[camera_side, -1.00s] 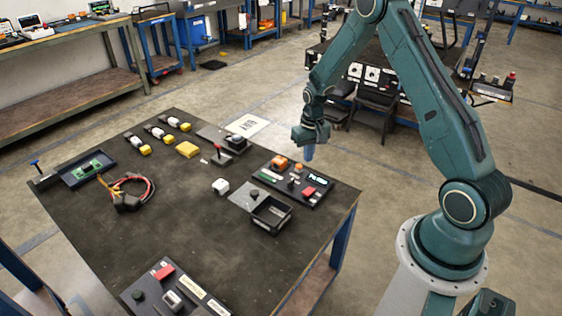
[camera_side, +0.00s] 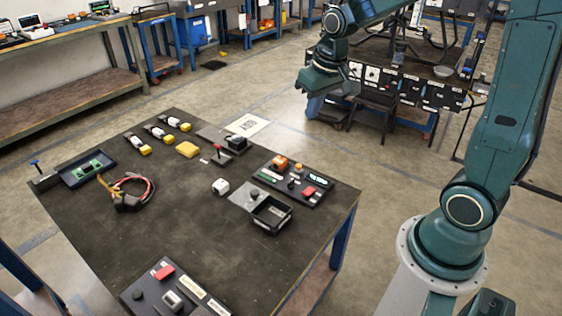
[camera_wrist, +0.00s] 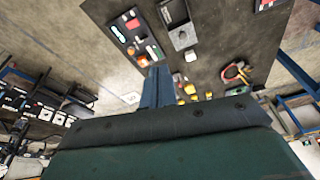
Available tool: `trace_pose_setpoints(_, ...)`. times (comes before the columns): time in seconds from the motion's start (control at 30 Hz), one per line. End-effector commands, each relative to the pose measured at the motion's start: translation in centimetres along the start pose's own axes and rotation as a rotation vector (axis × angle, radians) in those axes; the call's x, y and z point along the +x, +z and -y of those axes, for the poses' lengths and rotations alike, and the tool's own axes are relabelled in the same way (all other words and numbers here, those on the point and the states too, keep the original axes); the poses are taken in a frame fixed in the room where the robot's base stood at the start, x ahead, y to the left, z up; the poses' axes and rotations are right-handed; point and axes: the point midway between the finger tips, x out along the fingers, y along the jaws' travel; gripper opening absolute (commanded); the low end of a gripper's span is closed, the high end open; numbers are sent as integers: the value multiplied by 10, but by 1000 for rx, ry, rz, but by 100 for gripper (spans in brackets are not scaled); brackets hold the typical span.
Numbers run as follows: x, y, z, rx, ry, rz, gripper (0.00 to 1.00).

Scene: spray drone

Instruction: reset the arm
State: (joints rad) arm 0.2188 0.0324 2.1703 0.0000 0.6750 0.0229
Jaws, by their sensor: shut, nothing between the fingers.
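My gripper (camera_side: 314,104) hangs in the air beyond the far right side of the dark work table (camera_side: 150,235), well above the floor and apart from everything on the table. Its blue fingers are together with nothing between them. In the wrist view my gripper (camera_wrist: 157,88) points toward the table, and its fingers cover part of the table's edge. My arm is raised and bent, with its upper links reaching out of the top of the side view.
The table holds a control panel (camera_side: 293,184), a black open bin (camera_side: 270,215), a white cube (camera_side: 220,187), a yellow block (camera_side: 188,149), a cable bundle (camera_side: 128,195) and a green board (camera_side: 92,166). Another bench (camera_side: 385,115) stands behind my gripper. Floor between is clear.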

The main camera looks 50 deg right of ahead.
Motion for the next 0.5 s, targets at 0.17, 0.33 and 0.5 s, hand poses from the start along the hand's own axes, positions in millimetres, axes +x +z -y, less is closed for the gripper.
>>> trace_pose_setpoints(0.17, -35, 23, 13, -42, -12, -44, 0)
trace_pose_setpoints(0.33, -62, 48, 22, -80, -25, -82, 0)
trace_pose_setpoints(0.5, -84, 76, 28, -117, -38, -119, 0)
